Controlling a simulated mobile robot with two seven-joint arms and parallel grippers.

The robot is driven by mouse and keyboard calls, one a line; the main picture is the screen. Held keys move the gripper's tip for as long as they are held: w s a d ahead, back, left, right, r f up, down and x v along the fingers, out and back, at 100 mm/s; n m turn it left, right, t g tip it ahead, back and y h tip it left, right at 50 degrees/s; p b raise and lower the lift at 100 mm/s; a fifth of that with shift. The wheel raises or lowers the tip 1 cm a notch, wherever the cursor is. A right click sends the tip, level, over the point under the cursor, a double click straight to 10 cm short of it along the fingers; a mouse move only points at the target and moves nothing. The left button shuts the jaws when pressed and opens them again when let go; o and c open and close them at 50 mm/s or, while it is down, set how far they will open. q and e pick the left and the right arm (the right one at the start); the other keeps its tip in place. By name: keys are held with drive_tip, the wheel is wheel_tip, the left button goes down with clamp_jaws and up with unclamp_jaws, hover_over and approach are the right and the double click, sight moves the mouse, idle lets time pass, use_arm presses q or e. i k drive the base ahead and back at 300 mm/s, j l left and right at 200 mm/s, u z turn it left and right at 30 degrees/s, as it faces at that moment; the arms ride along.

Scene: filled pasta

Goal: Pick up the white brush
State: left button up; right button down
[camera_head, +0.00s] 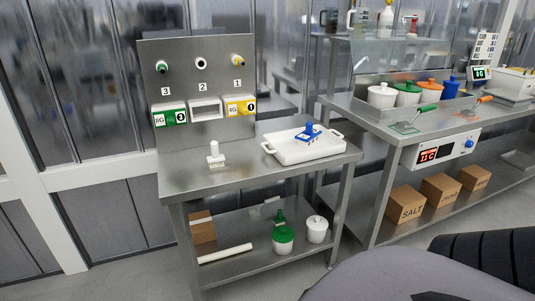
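A small white brush (215,154) stands upright on the steel table (200,183), left of the table's middle. It has a narrow handle on top and a wider base, and nothing touches it. Neither of my grippers is in view.
A white tray (280,154) with a blue-handled item (309,131) stands to the right on the same table. A steel back panel (165,90) with numbered holders rises behind the brush. The table's front strip is clear. A second counter (365,105) with several lidded pots stands at the right.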

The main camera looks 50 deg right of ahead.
sight(216, 159)
drive_tip(key=z, duration=1.15)
